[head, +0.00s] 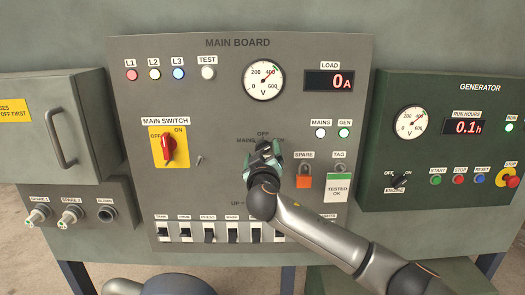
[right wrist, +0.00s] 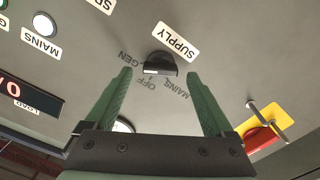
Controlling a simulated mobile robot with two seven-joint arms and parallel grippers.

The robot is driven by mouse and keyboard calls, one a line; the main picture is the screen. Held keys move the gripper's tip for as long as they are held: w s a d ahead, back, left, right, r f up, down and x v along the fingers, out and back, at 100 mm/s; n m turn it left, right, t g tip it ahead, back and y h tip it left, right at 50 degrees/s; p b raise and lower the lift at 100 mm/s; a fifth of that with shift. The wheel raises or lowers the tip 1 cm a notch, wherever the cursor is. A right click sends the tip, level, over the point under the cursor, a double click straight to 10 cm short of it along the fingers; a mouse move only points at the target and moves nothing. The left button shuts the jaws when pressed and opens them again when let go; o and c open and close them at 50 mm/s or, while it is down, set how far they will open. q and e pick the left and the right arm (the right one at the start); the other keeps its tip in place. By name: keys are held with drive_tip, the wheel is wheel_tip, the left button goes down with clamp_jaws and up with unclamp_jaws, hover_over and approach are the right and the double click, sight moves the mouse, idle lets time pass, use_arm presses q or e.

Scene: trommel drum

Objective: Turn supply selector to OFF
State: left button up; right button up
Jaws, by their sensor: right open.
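The supply selector (right wrist: 160,68) is a small black knob on the grey main board, below its SUPPLY label in the right wrist view. That view is turned over, with the GEN, OFF and MAINS markings around the knob. I cannot tell which marking the knob points to. My right gripper (head: 263,152) is at the selector in the head view and hides most of it. In the right wrist view its two green fingers are open, one on each side of the knob, with gaps visible. My left gripper is not in view.
The main switch (head: 168,148), a red handle on a yellow plate, is left of my right gripper. An orange padlock (head: 304,181) and a TESTED tag (head: 338,187) hang to the right. A breaker row (head: 208,233) is below. The generator panel (head: 450,150) stands at right.

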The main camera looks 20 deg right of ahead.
drive_tip(key=shift+w+d, duration=0.15)
drive_tip(key=shift+w, duration=0.4)
drive_tip(key=shift+c, duration=0.3)
drive_tip(key=c, duration=1.3)
